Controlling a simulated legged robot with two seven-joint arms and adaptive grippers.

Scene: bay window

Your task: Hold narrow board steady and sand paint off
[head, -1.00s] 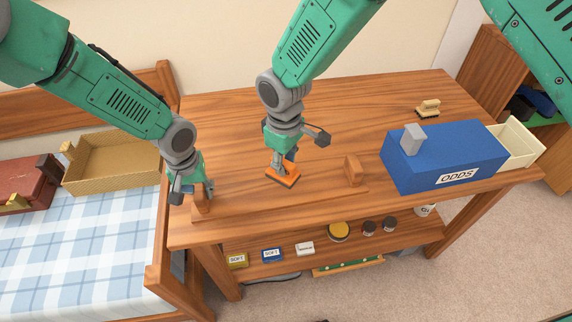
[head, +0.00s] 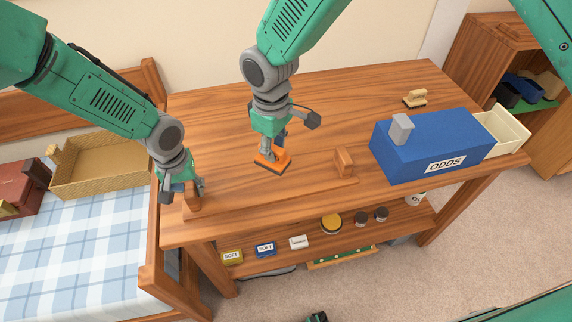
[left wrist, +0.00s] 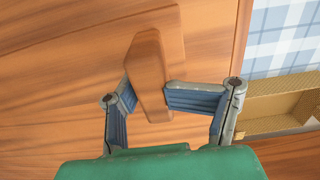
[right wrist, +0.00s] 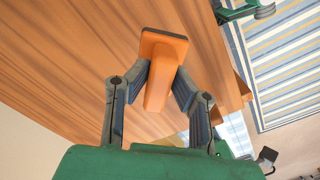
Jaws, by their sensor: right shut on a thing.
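My right gripper (head: 273,148) is shut on an orange sanding tool (head: 274,160) with a dark flat pad, low over the middle of the workbench; I cannot tell whether the pad touches wood. The tool also shows in the right wrist view (right wrist: 160,85). My left gripper (head: 187,188) is at the bench's left end, its fingers on either side of an upright wooden block (left wrist: 150,72); whether they grip it is unclear. A similar block (head: 343,163) stands further right. A narrow strip (head: 300,192) runs between the blocks, hard to tell from the bench top; no paint is discernible.
A blue box marked ODDS (head: 430,150) and a brush (head: 415,98) occupy the bench's right side. The bench top (head: 220,110) is clear at the back. A bed (head: 80,225) with a tan tray (head: 100,165) stands left. Tins and small boxes sit on the lower shelf.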

